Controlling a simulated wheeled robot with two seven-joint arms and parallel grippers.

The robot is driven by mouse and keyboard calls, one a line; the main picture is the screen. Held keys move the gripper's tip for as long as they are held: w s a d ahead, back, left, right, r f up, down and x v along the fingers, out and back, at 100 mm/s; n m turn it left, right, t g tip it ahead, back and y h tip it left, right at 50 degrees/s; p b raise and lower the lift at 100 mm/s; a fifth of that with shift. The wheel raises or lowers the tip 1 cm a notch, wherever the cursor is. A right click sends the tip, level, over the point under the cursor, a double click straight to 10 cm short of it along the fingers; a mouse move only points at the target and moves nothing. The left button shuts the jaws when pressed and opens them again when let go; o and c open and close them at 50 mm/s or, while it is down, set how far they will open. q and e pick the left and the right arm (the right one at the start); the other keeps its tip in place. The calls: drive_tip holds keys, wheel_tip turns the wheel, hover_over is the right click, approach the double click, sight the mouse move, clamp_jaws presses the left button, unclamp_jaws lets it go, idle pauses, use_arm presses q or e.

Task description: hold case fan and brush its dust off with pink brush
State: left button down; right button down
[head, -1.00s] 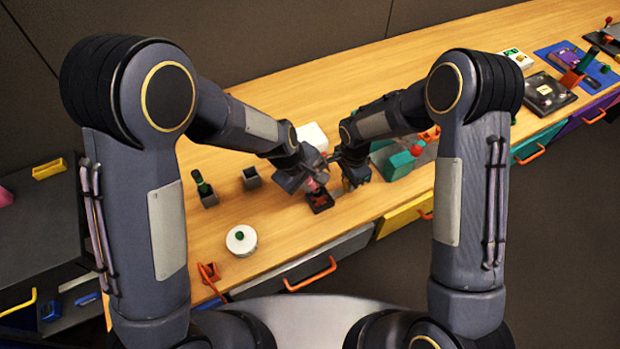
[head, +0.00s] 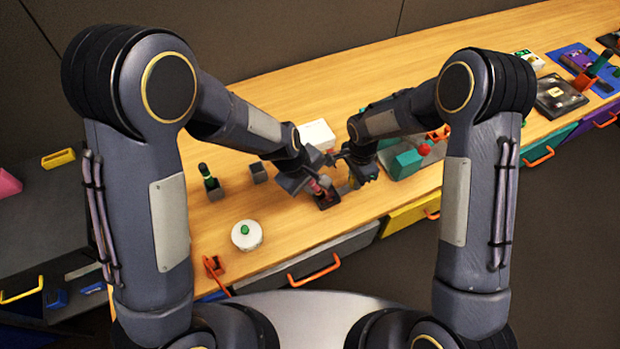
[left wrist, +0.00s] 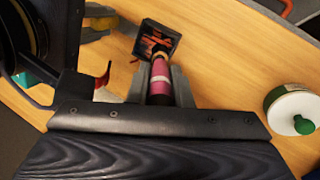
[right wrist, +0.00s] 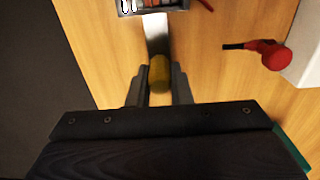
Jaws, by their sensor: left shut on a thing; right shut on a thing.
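My left gripper (left wrist: 160,90) is shut on the pink brush (left wrist: 158,78). The pink handle also shows in the head view (head: 316,187). The brush's front end overlaps a dark square frame with red-orange parts inside (left wrist: 172,45), which looks like the case fan; I cannot tell whether they touch. That frame shows below my grippers in the head view (head: 328,203). My right gripper (right wrist: 158,85) is shut on a yellow handle (right wrist: 159,72) with a flat metal strip (right wrist: 156,35). The strip runs to a frame cut off at the top; I cannot tell whether they are joined.
A white lidded pot with a green knob (head: 246,236) stands left on the wooden bench. A white box (head: 317,134) is behind my grippers. A teal block (head: 406,164) is at the right. A red-headed item (right wrist: 272,54) lies near.

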use_arm(q)
drive_tip(key=shift+r, duration=4.05)
use_arm(e)
drive_tip(key=c, duration=1.2)
unclamp_jaws()
drive_tip(key=shift+c, duration=0.2)
use_arm(q)
drive_tip(key=shift+a+f, duration=0.1)
use_arm(e)
wheel_tip(320, 180, up, 7)
drive_tip(key=shift+a+f, duration=0.1)
drive_tip(key=shift+f, duration=0.05)
drive_tip(key=shift+r, duration=0.4)
